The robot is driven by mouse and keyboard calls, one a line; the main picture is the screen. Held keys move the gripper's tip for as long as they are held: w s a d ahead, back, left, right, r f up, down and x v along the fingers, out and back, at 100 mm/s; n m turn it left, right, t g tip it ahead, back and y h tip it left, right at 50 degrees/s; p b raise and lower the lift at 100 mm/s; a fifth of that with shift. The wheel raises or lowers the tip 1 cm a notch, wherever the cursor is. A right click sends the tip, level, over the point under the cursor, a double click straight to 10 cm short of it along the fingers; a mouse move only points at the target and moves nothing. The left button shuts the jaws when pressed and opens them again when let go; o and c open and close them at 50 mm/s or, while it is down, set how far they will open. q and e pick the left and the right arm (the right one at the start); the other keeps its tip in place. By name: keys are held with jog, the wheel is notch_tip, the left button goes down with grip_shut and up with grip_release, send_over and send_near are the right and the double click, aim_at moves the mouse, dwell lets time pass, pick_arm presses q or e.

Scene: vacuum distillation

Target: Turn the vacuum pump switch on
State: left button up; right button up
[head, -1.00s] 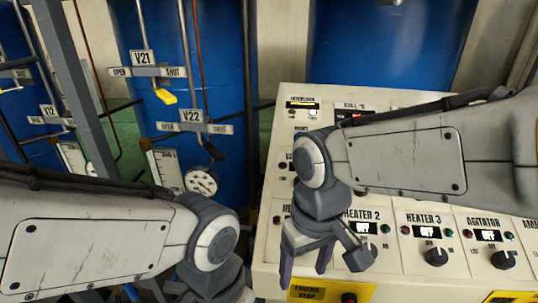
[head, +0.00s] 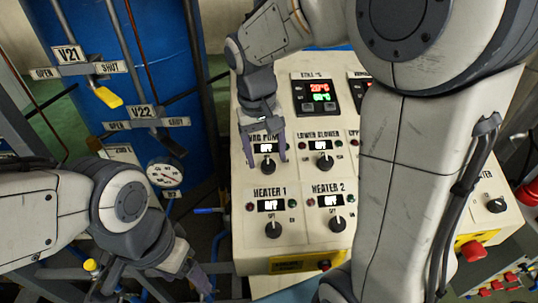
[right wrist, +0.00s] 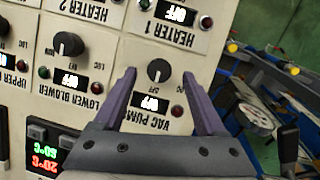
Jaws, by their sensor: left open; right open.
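The vacuum pump switch is a black rotary knob (head: 268,164) on the cream control panel, under the VAC PUMP label. Its small display (right wrist: 150,104) reads OFF. It also shows upside down in the right wrist view (right wrist: 158,70). My right gripper (head: 265,158) is open, with its two purple fingers on either side of the knob. In the right wrist view the fingers (right wrist: 160,75) straddle the knob with a gap on each side, and nothing is held. My left gripper (head: 200,280) is low at the left, apart from the panel, and its fingers are partly hidden.
The lower blower knob (head: 324,161) is just right of the pump knob. The heater 1 knob (head: 273,229) and heater 2 knob (head: 337,224) are below. A gauge (head: 165,173) and valve V22 (head: 141,112) stand left. My right arm hides the panel's middle.

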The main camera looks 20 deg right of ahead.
aim_at(268, 167)
jog(key=shift+d+f, duration=0.15)
jog(key=shift+f, duration=1.05)
grip_shut()
jog(key=shift+d, duration=0.15)
jog(key=shift+m, duration=0.3)
jog(key=m+y, duration=0.1)
jog(key=m, duration=0.1)
jog(key=m+y, duration=0.1)
jog(key=m, duration=0.2)
jog(key=shift+d+t, duration=0.1)
jog(key=shift+t, duration=0.2)
jog(key=m, duration=0.2)
jog(key=m+t+y+b, duration=0.1)
jog(key=m, duration=0.2)
jog(key=shift+s+d+y, duration=0.1)
jog(key=shift+s+y, duration=0.05)
jog(key=shift+y, duration=0.15)
jog(key=shift+m+t, duration=0.3)
jog(key=shift+m, duration=0.1)
